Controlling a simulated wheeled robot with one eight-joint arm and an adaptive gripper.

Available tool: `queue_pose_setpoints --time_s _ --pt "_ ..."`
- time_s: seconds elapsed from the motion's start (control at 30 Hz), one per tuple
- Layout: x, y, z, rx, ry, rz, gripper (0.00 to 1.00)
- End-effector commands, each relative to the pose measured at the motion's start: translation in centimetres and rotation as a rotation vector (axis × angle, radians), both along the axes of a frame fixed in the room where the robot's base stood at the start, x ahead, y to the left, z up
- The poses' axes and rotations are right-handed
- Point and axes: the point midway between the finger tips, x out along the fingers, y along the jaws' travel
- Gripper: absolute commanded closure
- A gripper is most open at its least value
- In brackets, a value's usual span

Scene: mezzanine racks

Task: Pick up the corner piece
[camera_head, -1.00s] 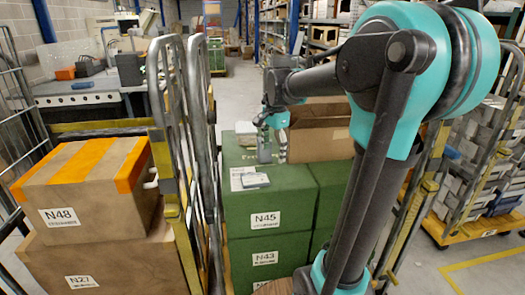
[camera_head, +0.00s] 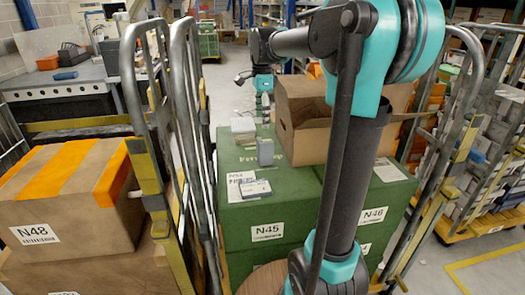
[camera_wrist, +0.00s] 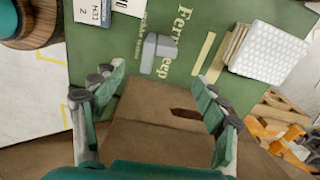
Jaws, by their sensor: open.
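The corner piece, a small grey L-shaped block, lies on top of a green box (camera_head: 232,212). It shows in the head view (camera_head: 265,152) and in the wrist view (camera_wrist: 158,54), beside the printed lettering. My gripper (camera_wrist: 158,77) is open and empty. In the wrist view the corner piece lies just beyond the fingertips, roughly in line with the gap between them. In the head view my gripper (camera_head: 262,98) is small, above the far part of the green boxes, and its fingers are hard to make out.
An open cardboard box (camera_head: 305,130) stands right of the corner piece; its flap (camera_wrist: 155,120) shows beneath my fingers. A white bubble-textured stack (camera_wrist: 270,50) and a label card (camera_head: 255,189) lie nearby. Metal cage rails (camera_head: 187,110) rise on the left.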

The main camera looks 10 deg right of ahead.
Motion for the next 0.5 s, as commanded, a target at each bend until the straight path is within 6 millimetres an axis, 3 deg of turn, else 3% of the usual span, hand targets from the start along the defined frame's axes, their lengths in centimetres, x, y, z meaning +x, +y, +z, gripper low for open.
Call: queue_pose_setpoints --time_s 0.3,0.5 --pt "0.0 0.0 -6.4 0.000 0.000 0.001 0.28" --pt "0.0 0.0 -9.6 0.000 0.000 0.001 0.28"
